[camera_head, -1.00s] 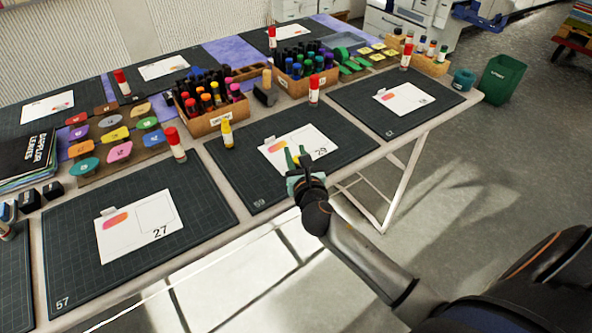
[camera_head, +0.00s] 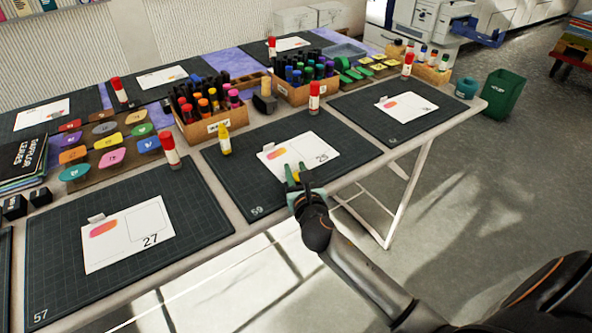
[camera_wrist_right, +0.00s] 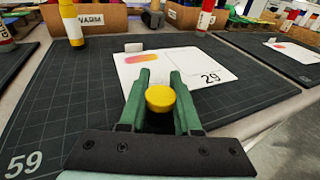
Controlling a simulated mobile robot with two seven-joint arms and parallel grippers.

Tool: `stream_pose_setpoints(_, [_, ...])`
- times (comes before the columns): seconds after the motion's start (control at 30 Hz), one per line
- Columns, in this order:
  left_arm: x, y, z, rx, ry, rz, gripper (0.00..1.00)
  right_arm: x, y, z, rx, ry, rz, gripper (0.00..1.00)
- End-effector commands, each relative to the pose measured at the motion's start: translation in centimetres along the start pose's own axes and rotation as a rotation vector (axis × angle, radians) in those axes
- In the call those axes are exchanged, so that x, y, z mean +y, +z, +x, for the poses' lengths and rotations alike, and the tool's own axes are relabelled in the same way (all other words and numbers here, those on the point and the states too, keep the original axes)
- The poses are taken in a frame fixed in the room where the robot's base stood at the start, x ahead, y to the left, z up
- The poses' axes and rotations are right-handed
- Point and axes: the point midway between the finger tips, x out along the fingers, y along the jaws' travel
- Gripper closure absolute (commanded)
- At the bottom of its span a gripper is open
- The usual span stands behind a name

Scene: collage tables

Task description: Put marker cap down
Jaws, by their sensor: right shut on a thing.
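The yellow marker cap (camera_wrist_right: 160,98) sits between the green fingers of my right gripper (camera_wrist_right: 159,97) in the right wrist view. The right gripper also shows in the head view (camera_head: 297,173), shut on the cap over the near edge of the white card (camera_head: 312,150). The card is numbered 29 and lies on the dark mat (camera_head: 235,178) marked 59. I cannot tell whether the cap touches the card. My left gripper is not in view.
A red-capped marker (camera_head: 314,98) stands behind mat 59, and another (camera_head: 169,151) stands left of it. Wooden boxes of markers (camera_head: 205,130) line the table's middle. The mat right of the card is clear. The table's near edge is close to the gripper.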

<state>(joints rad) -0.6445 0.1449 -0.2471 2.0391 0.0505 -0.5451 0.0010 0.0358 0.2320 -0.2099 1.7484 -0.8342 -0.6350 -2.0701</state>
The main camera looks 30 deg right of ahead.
Motion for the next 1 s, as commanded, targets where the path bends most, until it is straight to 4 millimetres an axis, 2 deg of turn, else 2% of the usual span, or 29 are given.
stream_pose_setpoints(0.33, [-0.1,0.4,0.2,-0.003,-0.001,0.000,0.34,0.0,-1.1,0.1,0.005,0.000,-0.003,1.00])
stream_pose_setpoints(0.37, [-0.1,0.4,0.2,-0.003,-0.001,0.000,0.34,0.0,-1.1,0.1,0.006,0.000,-0.003,0.65])
stream_pose_setpoints(0.6, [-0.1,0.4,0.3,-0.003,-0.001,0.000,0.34,0.0,-1.4,0.1,0.012,-0.001,-0.003,0.38])
stream_pose_setpoints(0.87, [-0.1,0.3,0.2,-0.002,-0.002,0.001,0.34,0.0,-1.4,0.0,0.014,0.000,-0.003,0.38])
stream_pose_setpoints(1.0, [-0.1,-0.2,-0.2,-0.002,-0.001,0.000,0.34,0.1,0.0,-0.2,0.013,0.001,0.000,0.38])
